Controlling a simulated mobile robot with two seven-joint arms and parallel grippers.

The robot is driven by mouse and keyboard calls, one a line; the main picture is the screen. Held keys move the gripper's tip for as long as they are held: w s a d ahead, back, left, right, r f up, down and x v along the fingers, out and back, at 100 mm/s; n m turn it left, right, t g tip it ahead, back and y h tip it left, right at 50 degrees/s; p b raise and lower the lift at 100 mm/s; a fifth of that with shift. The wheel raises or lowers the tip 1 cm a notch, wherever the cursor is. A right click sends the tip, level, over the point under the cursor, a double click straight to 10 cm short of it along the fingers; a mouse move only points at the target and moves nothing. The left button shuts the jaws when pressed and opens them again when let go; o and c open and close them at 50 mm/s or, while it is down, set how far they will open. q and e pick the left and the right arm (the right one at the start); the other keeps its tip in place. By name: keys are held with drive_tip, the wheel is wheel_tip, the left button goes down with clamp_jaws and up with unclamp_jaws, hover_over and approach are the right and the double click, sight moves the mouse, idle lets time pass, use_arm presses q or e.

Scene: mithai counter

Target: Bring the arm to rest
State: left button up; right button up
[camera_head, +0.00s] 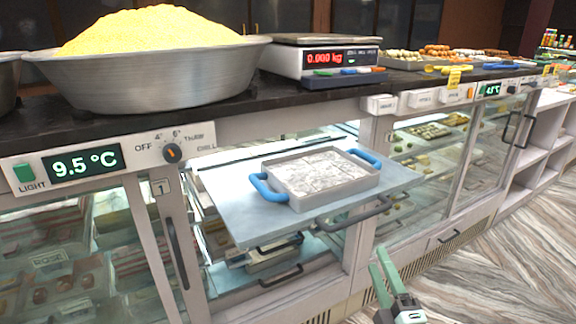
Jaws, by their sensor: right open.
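My right gripper (382,273) has green fingers and shows at the bottom, right of centre. It is open, with nothing between its fingers. It is in front of the counter, below and to the right of a grey tray (296,205) with blue handles and pale, cracked-looking contents. The gripper and the tray are apart. The tray rests on a pulled-out, light blue-grey shelf (235,212) of the counter. My left gripper is not in view.
A metal bowl (150,82) heaped with yellow grains and a scale (318,60) reading 0.000 kg stand on the dark countertop. The pulled-out shelf juts from the glass-fronted case. A dial panel (120,155) reads 9.5 °C. The striped floor (490,270) at the right is clear.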

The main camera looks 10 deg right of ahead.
use_arm(q)
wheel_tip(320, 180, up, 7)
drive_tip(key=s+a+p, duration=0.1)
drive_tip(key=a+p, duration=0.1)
drive_tip(key=p, duration=0.6)
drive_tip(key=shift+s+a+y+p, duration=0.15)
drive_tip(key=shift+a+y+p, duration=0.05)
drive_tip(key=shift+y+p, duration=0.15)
use_arm(e)
drive_tip(key=s+a+f+m+g+y, duration=0.1)
drive_tip(key=s+a+f+m+g, duration=0.2)
drive_tip(key=s+f+m+g, duration=0.2)
drive_tip(key=s+a+f+m+g+y, duration=0.2)
drive_tip(key=s+a+f+m+g, duration=0.2)
drive_tip(key=s+f+m, duration=0.5)
drive_tip(key=s+f+g, duration=0.1)
drive_tip(key=s+f, duration=0.2)
drive_tip(key=f, duration=0.5)
drive_tip(key=shift+s+f+g, duration=0.35)
drive_tip(key=shift+s+g, duration=0.05)
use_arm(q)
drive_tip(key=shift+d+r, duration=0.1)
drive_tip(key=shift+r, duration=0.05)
use_arm(e)
drive_tip(key=shift+a, duration=0.1)
